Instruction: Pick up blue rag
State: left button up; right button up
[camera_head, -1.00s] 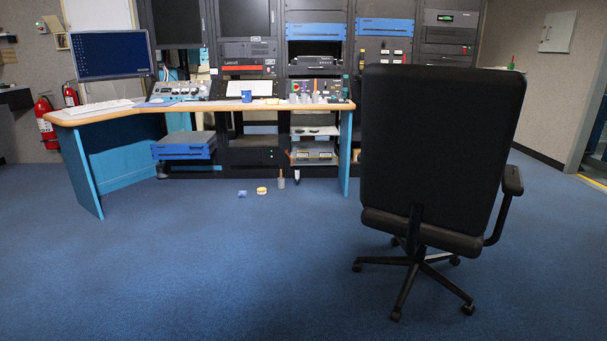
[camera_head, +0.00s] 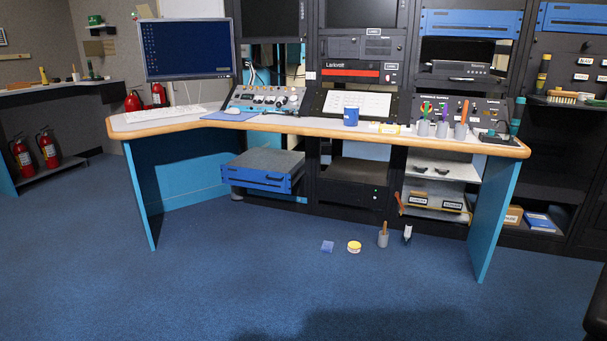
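A small blue item that looks like the blue rag (camera_head: 327,247) lies on the blue carpet in front of the console desk. It is small in the view, so its folds cannot be made out. A yellow and white round tub (camera_head: 354,247) sits just right of it, apart from it.
The console desk (camera_head: 300,126) spans the middle, with a blue side panel at each end. A grey cup with a brown handle (camera_head: 383,238) stands right of the tub. The carpet in front is open.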

aim_at(328, 247)
jog(key=i+z, duration=0.1)
jog(key=i, duration=1)
jog(key=i+j+z, duration=0.1)
jog(key=i, duration=1.05)
jog(key=i+j+z, duration=0.45)
jog(key=i, duration=0.2)
jog(key=i+j+z, duration=0.5)
jog(key=i+j, duration=0.15)
